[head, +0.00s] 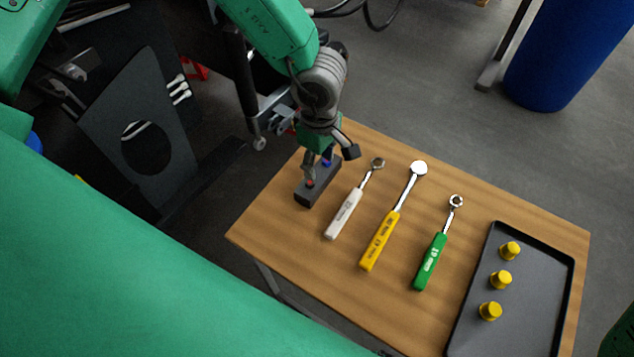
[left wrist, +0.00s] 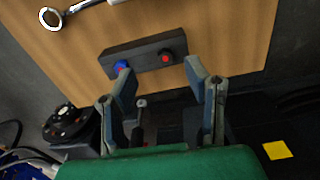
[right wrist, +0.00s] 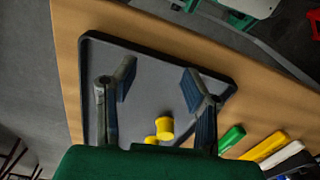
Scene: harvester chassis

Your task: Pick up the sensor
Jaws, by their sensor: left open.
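A dark rectangular block (head: 320,188), which looks like the sensor, lies at the table's left end. In the left wrist view the left gripper's (left wrist: 158,80) spread fingers point at the block's near long side; contact cannot be told. My right gripper shows only in the right wrist view (right wrist: 160,82), open and empty over the dark tray.
White (head: 344,214), yellow (head: 381,238) and green-handled wrenches (head: 430,262) lie right of the block on the wooden table (head: 310,255). A dark tray (head: 540,262) holding yellow knobs (head: 501,280) lies at the right end. A blue barrel (head: 570,50) stands behind.

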